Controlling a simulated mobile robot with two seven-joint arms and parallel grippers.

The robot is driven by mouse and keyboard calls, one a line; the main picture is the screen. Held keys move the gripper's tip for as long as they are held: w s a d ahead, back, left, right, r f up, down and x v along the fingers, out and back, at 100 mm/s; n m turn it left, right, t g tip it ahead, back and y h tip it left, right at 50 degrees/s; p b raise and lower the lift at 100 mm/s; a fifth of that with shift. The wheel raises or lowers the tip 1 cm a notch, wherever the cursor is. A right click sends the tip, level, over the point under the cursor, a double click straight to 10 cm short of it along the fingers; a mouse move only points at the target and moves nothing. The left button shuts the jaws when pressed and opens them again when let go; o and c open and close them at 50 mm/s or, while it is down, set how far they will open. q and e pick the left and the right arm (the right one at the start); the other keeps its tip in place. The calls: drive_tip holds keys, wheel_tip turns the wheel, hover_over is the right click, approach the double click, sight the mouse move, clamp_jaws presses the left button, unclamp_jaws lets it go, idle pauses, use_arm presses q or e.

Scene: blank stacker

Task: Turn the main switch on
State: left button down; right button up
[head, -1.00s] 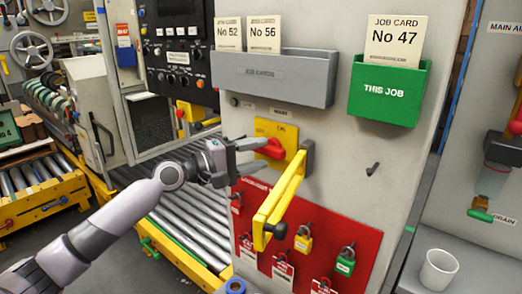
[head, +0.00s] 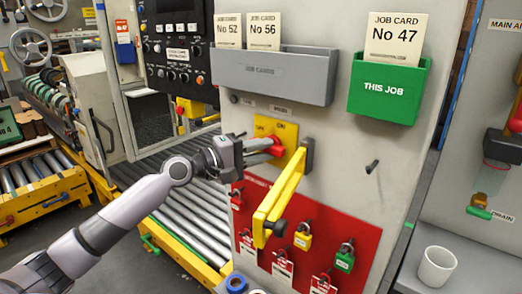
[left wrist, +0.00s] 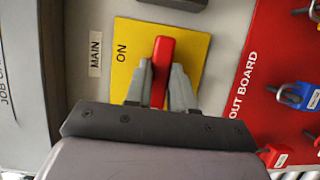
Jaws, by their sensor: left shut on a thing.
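The main switch is a red handle (head: 278,147) on a yellow plate (head: 291,131) marked OFF at the left and ON at the right. It also shows in the left wrist view, where the red handle (left wrist: 160,58) stands on the yellow plate (left wrist: 196,50) and ON is printed beside it. My left gripper (head: 266,149) is shut on the handle, one finger on each side. The handle lies about level, its end pointing left toward the gripper. The gripper hides part of the plate in the wrist view. My right gripper is not in view.
A yellow bar (head: 277,209) with a black knob juts out just right of and below the switch. A red lockout board (head: 334,222) with padlocks hangs below. A grey card rack (head: 285,79) and green holder (head: 388,91) are above. A white cup (head: 437,266) stands at right.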

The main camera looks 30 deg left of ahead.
use_arm(q)
drive_tip(key=m+y+p, duration=0.2)
drive_tip(key=m+p, duration=0.1)
drive_tip(key=m+g+y+p, duration=0.1)
drive_tip(key=m+p, duration=0.1)
drive_tip(key=m, duration=0.2)
drive_tip(key=m+g+y+p, duration=0.1)
drive_tip(key=m+y+p, duration=0.1)
drive_tip(key=m+p, duration=0.1)
drive_tip(key=shift+d+r+m+y+p, duration=0.1)
drive_tip(key=shift+m+y+p, duration=0.2)
drive_tip(key=shift+m, duration=0.2)
drive_tip(key=shift+m+y, duration=0.7)
drive_tip(key=shift+m, duration=0.4)
drive_tip(key=c, duration=1)
unclamp_jaws()
drive_tip(key=shift+g, duration=0.3)
drive_tip(key=shift+o, duration=0.2)
drive_tip(key=b+v, duration=0.1)
drive_tip(key=v, duration=0.6)
drive_tip(key=shift+s, duration=0.1)
